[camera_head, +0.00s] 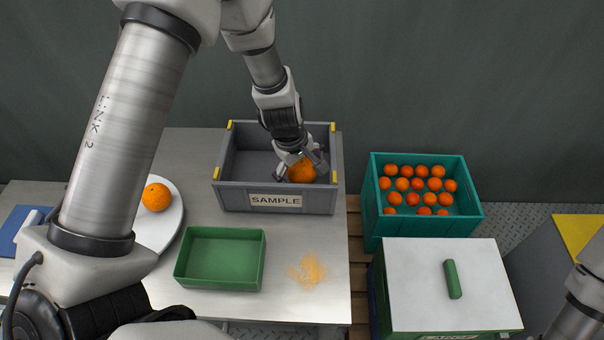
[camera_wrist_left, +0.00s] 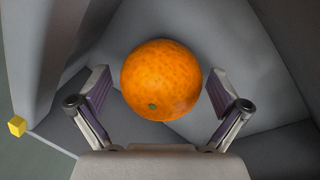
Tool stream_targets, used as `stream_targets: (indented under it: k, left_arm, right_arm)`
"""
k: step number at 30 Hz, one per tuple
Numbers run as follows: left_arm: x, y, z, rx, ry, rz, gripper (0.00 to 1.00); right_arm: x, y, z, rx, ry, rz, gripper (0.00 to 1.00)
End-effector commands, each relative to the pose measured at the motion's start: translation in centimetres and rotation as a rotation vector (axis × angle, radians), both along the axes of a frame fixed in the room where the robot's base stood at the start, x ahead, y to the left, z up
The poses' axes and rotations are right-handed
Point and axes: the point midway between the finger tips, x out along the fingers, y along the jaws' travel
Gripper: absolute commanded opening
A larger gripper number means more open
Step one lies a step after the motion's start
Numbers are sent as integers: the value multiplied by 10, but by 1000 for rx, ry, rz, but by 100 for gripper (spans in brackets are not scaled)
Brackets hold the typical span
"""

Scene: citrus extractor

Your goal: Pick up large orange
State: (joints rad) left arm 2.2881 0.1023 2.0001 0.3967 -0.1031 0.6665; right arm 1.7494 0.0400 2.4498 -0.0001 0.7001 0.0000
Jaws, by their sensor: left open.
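A large orange (camera_head: 302,170) lies in the right part of the grey SAMPLE crate (camera_head: 232,198). In the left wrist view the orange (camera_wrist_left: 160,80) sits between and just beyond the spread fingers, with a gap on each side. My left gripper (camera_head: 301,172) is open and reaches down into the crate around the orange; it also shows in the left wrist view (camera_wrist_left: 158,98). Another orange (camera_head: 156,197) rests on a round white plate (camera_head: 171,232) at the left, partly behind my arm. My right gripper is not in view.
The crate walls stand close around my left gripper. An empty green tray (camera_head: 220,262) and an orange smear (camera_head: 308,270) are on the table in front. A teal crate (camera_head: 374,228) of several small oranges and a white-lidded box (camera_head: 415,285) with a green handle (camera_head: 452,279) stand right.

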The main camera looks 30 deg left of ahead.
Motion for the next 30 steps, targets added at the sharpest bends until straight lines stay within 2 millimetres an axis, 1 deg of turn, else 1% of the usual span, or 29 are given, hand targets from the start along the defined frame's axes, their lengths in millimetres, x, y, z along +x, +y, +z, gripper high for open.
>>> stream_targets:
  k: [2,3,5,6,9,17,19,22,26,30]
  left_arm:
    - [0,0,2,0,0,0,100]
    - [0,0,2,0,0,-1,96]
    - [0,0,2,0,0,-1,75]
    - [0,0,2,0,0,-1,61]
    - [0,0,2,0,0,-1,31]
    - [0,0,2,0,0,-1,30]
    - [0,0,7,0,0,-2,30]
    - [1,0,26,0,-2,-2,30]
    - [1,0,60,0,-4,-2,30]
    - [1,0,87,0,-5,-2,30]
  right_arm:
    - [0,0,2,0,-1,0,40]
    - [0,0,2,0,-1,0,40]
    - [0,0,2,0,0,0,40]
    - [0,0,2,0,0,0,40]
    - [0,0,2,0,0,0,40]
    - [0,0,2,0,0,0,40]
    - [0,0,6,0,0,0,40]
    - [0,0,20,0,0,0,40]
    - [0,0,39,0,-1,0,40]
    - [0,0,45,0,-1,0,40]
